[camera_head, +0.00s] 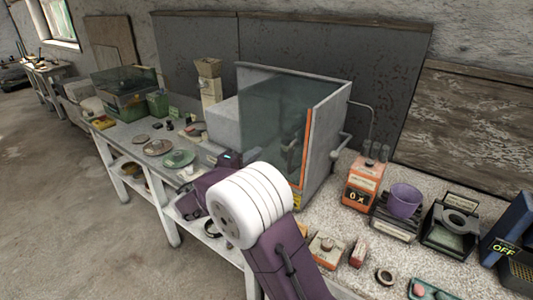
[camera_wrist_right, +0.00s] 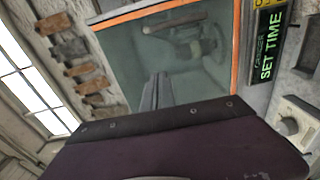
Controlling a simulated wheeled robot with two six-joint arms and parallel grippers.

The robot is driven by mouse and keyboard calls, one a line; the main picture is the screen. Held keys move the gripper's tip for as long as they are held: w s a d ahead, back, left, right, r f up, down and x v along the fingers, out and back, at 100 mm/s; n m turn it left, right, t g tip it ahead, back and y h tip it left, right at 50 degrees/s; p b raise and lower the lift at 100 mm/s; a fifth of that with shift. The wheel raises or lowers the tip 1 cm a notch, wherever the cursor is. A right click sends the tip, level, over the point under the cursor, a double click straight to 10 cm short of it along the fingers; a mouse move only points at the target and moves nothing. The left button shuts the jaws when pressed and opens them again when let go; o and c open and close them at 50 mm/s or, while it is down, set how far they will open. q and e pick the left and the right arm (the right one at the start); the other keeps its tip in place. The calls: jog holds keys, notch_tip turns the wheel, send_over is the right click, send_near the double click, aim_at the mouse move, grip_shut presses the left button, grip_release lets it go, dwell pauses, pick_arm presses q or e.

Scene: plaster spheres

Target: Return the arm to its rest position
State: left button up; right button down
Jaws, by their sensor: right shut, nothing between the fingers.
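My right arm reaches up from the bottom of the head view, with a purple link (camera_head: 275,262) and a white ribbed joint (camera_head: 250,205). The joint hides much of the wrist behind it. In the right wrist view my right gripper (camera_wrist_right: 156,90) shows as narrow grey fingers, closed together and empty. Beyond them is the orange-edged glass front of a large cabinet (camera_wrist_right: 190,62), which also stands behind my arm in the head view (camera_head: 275,110). I cannot tell the exact gap between fingers and glass. My left gripper is in neither view.
A green tray (camera_head: 412,283) lies at the front. Plates, including a green one (camera_head: 178,159), lie on the left table. The floor (camera_head: 60,210) is clear.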

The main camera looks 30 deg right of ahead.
jog(key=shift+s+d+v, duration=0.1)
jog(key=shift+s+v, duration=0.15)
jog(key=shift+v, duration=0.9)
jog(key=shift+s+d+v, duration=0.1)
jog(key=shift+s+v, duration=0.1)
jog(key=shift+v, duration=0.9)
